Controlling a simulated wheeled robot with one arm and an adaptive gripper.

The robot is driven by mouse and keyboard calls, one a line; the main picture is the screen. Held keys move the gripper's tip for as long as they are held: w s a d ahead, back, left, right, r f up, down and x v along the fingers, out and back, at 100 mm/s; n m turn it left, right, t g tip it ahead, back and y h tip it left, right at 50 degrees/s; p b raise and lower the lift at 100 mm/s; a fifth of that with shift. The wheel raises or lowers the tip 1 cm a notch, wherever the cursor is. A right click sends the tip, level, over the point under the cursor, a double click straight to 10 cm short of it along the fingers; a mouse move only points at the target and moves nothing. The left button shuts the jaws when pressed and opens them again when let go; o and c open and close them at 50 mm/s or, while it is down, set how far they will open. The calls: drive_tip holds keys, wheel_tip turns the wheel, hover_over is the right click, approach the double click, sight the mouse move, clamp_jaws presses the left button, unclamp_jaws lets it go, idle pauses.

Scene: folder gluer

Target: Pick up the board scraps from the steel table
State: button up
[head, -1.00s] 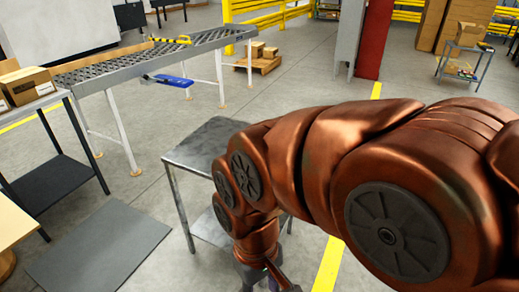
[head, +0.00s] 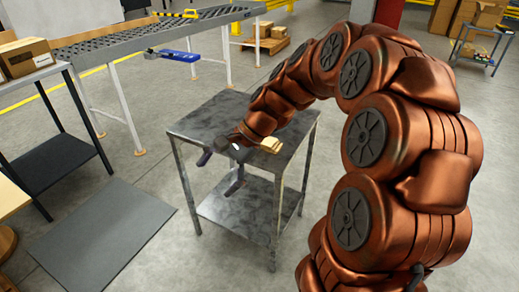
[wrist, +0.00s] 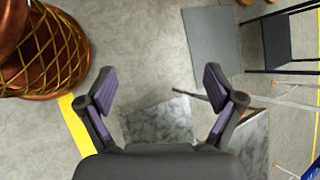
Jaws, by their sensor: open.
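The steel table (head: 205,122) stands in the middle of the head view, with a lower shelf (head: 245,212). A small tan piece or stack, which looks like the board scraps (head: 270,145), lies on the tabletop toward its right side, beside my arm. My gripper (head: 220,172) is open and empty, over the table's front edge and to the left of the scraps. In the wrist view my gripper (wrist: 160,82) has its two dark fingers spread wide. Mottled steel surfaces (wrist: 160,122) show below and between them. I cannot see the scraps in the wrist view.
A grey mat (head: 100,235) lies on the floor to the left. A stand with cardboard boxes (head: 28,57) and a roller conveyor (head: 150,38) are behind it. A small cart (head: 483,45) stands far right. Open floor surrounds the table.

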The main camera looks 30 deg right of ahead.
drive_tip(key=w+d+f+m+t+y+b, duration=0.1)
drive_tip(key=w+d+f+m+t+b, duration=0.1)
drive_tip(key=w+d+f+m, duration=0.3)
drive_tip(key=m+t+h+b, duration=0.2)
drive_tip(key=m+t+b, duration=0.5)
drive_tip(key=m, duration=0.5)
approach(280, 144)
drive_tip(key=shift+t, duration=0.4)
drive_tip(key=x, duration=0.2)
drive_tip(key=p+x, duration=0.1)
drive_tip(key=x, duration=0.1)
drive_tip(key=shift+w+f, duration=0.1)
drive_tip(key=shift+f, duration=0.4)
drive_tip(key=shift+w+f, duration=0.1)
drive_tip(key=shift+w, duration=0.1)
drive_tip(key=shift+x, duration=0.75)
drive_tip(key=shift+a+x, duration=0.15)
drive_tip(key=shift+x, duration=1.25)
drive_tip(key=shift+a+x, duration=0.15)
drive_tip(key=shift+x, duration=1.25)
drive_tip(key=shift+s, duration=0.1)
drive_tip(key=c, duration=1.1)
drive_tip(key=shift+r, duration=0.2)
